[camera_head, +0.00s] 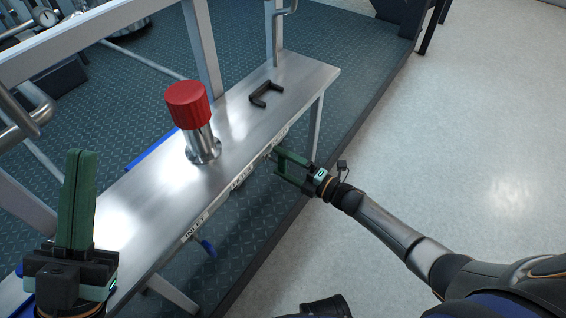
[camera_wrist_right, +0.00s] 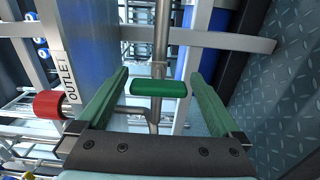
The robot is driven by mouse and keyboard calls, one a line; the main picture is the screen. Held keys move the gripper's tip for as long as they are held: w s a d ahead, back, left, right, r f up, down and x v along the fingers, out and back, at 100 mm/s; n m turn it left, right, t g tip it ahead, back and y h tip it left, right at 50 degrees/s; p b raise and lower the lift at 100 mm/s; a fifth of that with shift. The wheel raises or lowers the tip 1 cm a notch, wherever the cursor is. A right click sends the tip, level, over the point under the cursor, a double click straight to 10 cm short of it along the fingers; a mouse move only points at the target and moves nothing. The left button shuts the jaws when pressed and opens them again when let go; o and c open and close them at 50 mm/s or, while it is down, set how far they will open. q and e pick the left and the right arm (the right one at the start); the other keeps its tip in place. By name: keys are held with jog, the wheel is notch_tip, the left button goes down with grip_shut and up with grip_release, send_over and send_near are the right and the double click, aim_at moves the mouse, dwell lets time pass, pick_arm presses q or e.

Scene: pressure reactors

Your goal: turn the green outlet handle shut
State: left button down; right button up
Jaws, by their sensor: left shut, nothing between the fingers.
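The green outlet handle (camera_wrist_right: 159,88) shows in the right wrist view as a short bar lying crosswise in front of a vertical metal pipe. It lies between the two fingers of my right gripper (camera_wrist_right: 160,100), which are open on either side of it with gaps. An OUTLET label (camera_wrist_right: 67,77) is on the panel at left. In the head view my right gripper (camera_head: 283,167) is at the front edge of the bench, and the handle cannot be made out there. My left gripper (camera_head: 78,165) is shut and empty, pointing up at the left.
A red knob (camera_head: 187,104) on a metal post stands on the steel bench (camera_head: 240,135), with a black bracket handle (camera_head: 266,94) behind it. A blue handle (camera_head: 209,248) hangs below the INLET label. A red cylinder (camera_wrist_right: 47,104) is left of the right gripper. The floor at right is clear.

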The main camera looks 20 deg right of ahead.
pick_arm(q)
notch_tip(320, 180, up, 3)
jog(key=p, duration=0.3)
jog(key=shift+a+m, duration=0.15)
jog(key=shift+m, duration=0.15)
pick_arm(e)
jog(key=v, duration=1.2)
jog(key=shift+s+d, duration=0.2)
